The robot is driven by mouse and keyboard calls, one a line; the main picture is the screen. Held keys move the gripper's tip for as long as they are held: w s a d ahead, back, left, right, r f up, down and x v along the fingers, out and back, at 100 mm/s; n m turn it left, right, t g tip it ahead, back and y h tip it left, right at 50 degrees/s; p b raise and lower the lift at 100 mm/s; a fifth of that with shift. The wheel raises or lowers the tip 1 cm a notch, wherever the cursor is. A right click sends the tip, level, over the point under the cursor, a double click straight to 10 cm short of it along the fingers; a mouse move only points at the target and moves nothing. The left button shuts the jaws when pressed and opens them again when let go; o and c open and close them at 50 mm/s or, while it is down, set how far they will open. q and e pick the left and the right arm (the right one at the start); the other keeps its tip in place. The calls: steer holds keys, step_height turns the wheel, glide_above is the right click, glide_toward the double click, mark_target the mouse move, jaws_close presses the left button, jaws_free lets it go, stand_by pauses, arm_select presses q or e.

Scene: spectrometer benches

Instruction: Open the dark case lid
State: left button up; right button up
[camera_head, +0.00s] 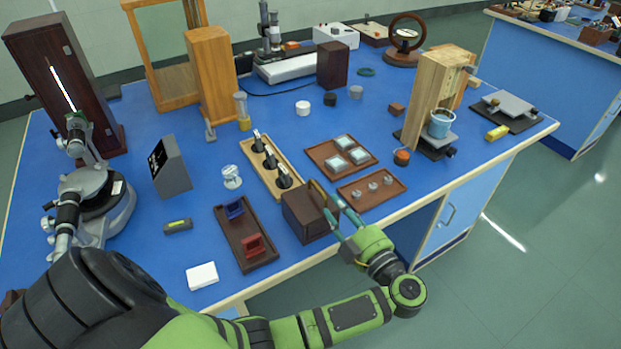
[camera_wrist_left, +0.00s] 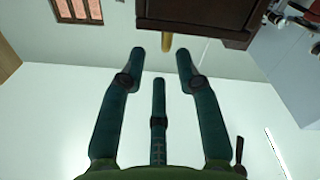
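A dark brown wooden case (camera_head: 308,217) sits near the front edge of the blue bench, its lid down. A brass-coloured strip shows along its right side. My left gripper (camera_head: 336,211) is just right of the case, its teal fingers pointing at it. In the left wrist view the three fingers of the gripper (camera_wrist_left: 160,62) are spread with nothing between them. The dark case (camera_wrist_left: 195,12) is beyond the fingertips there, with a brass piece (camera_wrist_left: 166,42) hanging below its edge. I cannot tell whether a finger touches it. My right gripper is not in view.
Left of the case is a dark tray (camera_head: 228,240) with a blue and a red holder. A tray with small clear pieces (camera_head: 353,198) lies close behind the gripper. A wooden rack with black pieces (camera_head: 252,166) is behind the case. Open floor lies right of the bench.

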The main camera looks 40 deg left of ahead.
mark_target(325, 197)
arm_select(q)
steer(key=a, duration=0.3)
steer(key=shift+w+a+g+p, duration=0.25)
steer(key=shift+w+g+p, duration=0.1)
steer(key=shift+g, duration=0.05)
steer(key=p+x, duration=0.1)
steer(key=x, duration=0.2)
steer(key=shift+w+a+r, duration=0.1)
steer(key=shift+w+a, duration=0.15)
steer(key=shift+a, duration=0.1)
steer(key=shift+w+a, duration=0.15)
steer(key=shift+a, duration=0.15)
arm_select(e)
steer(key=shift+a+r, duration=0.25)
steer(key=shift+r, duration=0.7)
arm_select(q)
jaws_close()
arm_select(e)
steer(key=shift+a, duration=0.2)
